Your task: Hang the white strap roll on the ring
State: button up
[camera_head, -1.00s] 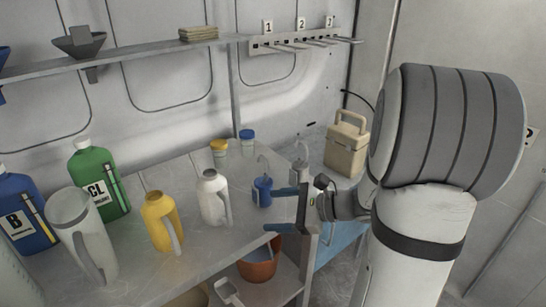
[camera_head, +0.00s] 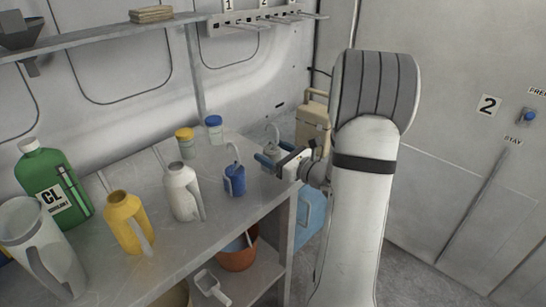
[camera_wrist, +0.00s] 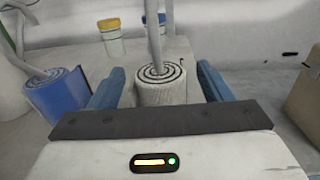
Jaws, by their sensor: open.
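The white strap roll (camera_wrist: 162,92) stands on the table, its dark spiral edge facing up and a pale hooked strap rising from it. In the head view, the roll's hook (camera_head: 272,131) shows just behind my gripper (camera_head: 268,157), which hides most of the roll. In the wrist view, my gripper (camera_wrist: 160,80) is open, with one blue finger on each side of the roll. I cannot make out a ring.
A rail (camera_head: 260,21) with numbered hooks hangs on the back wall. Yellow-lidded (camera_head: 185,140) and blue-lidded (camera_head: 214,128) jars, a white jug (camera_head: 181,190) and a yellow jug (camera_head: 125,220) stand on the table. A beige canister (camera_head: 312,122) is behind my arm.

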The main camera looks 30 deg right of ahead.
jog(key=shift+w+a, duration=0.15)
jog(key=shift+w, duration=0.2)
jog(key=c, duration=1.2)
